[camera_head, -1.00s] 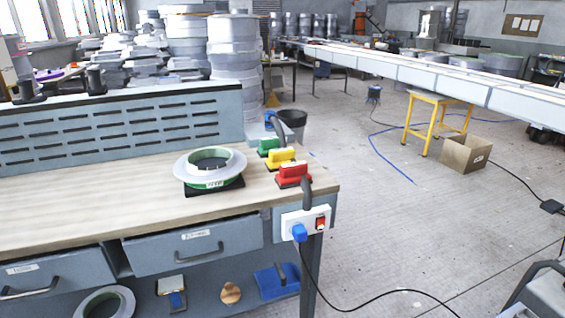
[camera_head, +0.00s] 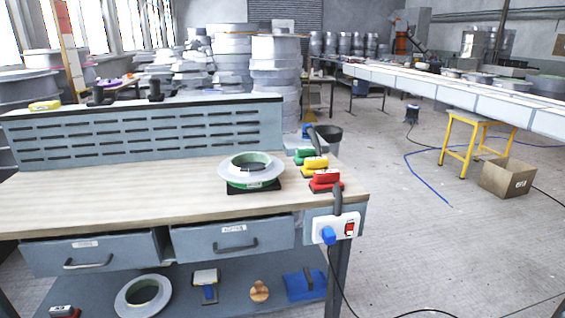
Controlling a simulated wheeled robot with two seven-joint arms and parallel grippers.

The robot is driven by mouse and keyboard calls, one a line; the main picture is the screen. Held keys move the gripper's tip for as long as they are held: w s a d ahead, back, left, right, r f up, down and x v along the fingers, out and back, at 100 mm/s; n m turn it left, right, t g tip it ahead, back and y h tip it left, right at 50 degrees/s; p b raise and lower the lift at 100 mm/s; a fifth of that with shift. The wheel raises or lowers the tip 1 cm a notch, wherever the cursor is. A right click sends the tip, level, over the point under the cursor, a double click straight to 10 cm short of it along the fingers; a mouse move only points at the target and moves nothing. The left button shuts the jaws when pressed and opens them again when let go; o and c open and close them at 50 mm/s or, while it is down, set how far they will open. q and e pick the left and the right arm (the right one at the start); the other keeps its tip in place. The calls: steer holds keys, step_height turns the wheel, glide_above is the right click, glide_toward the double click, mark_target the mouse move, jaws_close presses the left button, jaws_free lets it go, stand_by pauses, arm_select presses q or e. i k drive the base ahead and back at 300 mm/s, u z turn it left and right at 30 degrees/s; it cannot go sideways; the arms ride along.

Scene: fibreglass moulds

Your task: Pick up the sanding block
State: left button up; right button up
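I cannot tell for sure which thing is the sanding block. Three hand-sized blocks with dark bases stand in a row at the right end of the workbench (camera_head: 90,207): a green one (camera_head: 304,155), a yellow one (camera_head: 314,165) and a red one (camera_head: 325,180). On the lower shelf lie a blue flat piece with a dark handle (camera_head: 305,287), and a pale block with a blue lower part (camera_head: 206,282). A small red and dark thing (camera_head: 64,312) is cut off at the bottom left. Neither gripper is in view.
A white and green ring (camera_head: 251,170) sits on a black pad on the bench. A white power strip (camera_head: 335,228) is on the bench's right end, its black cable hanging to the floor. A cardboard box (camera_head: 507,178) and yellow stand (camera_head: 461,145) are right; floor between is open.

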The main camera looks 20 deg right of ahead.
mark_target(312, 165)
steer(key=z, duration=0.05)
steer(key=i, duration=1.05)
steer(key=z, duration=0.6)
